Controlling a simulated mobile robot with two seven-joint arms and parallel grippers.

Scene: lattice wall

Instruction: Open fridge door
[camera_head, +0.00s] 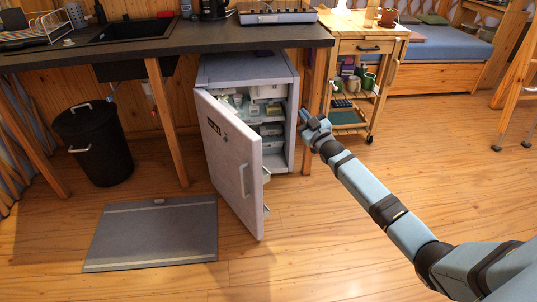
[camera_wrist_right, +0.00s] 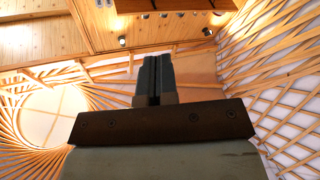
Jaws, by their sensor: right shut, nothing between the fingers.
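The small grey fridge (camera_head: 246,70) stands under the dark countertop in the head view. Its door (camera_head: 232,160) is swung open toward the front left, and the lit shelves (camera_head: 262,115) inside show. My right gripper (camera_head: 308,118) is beside the fridge's right front edge, clear of the door handle. Its fingers are together and empty, as the right wrist view also shows (camera_wrist_right: 154,80). That view looks toward the ceiling and does not show the fridge. My left gripper is not in view.
A black bin (camera_head: 93,143) stands left of the fridge. A grey mat (camera_head: 153,232) lies on the floor before the door. A wooden trolley (camera_head: 365,75) stands to the right, past a table leg.

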